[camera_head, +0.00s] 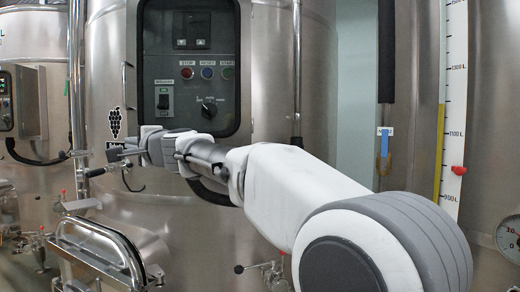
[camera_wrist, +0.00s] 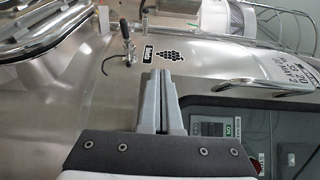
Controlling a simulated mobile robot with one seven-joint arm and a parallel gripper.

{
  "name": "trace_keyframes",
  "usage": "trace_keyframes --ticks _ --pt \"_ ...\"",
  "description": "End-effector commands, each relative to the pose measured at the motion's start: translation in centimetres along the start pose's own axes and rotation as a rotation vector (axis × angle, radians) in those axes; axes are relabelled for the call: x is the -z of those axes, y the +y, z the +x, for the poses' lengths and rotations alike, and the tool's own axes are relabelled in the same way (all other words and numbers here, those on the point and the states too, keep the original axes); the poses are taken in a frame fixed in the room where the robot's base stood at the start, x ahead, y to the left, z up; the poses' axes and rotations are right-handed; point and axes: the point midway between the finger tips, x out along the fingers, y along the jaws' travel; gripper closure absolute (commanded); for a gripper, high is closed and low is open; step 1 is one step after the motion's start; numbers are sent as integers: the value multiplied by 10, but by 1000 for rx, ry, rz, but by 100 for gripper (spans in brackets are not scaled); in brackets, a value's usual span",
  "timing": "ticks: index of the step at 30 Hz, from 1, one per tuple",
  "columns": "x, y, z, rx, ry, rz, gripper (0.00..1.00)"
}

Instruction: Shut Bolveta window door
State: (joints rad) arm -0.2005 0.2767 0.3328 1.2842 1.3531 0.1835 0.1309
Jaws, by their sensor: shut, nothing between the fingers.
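The dark-framed control panel (camera_head: 145,70) with rounded corners is set in the middle steel vat. Its switches and buttons show clearly, and I cannot tell how far its window door stands from the frame. A thin bar handle (camera_head: 125,85) stands along the panel's left side; it also shows in the wrist view (camera_wrist: 250,83), above the dark panel edge (camera_wrist: 240,100). My gripper (camera_head: 127,152) is below and left of the panel, in front of the vat. In the wrist view my gripper (camera_wrist: 165,77) has its fingers together and empty, apart from the handle.
A grape sticker (camera_head: 115,122) is on the vat left of the panel. An oval metal hatch (camera_head: 100,250) juts out at the lower left. A small valve handle (camera_head: 97,172) is close to my gripper. A vertical pipe (camera_head: 297,70) runs right of the panel.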

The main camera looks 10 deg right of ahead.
Motion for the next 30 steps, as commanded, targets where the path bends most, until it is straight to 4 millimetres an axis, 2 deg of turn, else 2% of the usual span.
trace_keyframes --ticks 9,30 --pt "6 0 9 0 2 -1 100" --pt "6 1 6 0 4 -1 100"
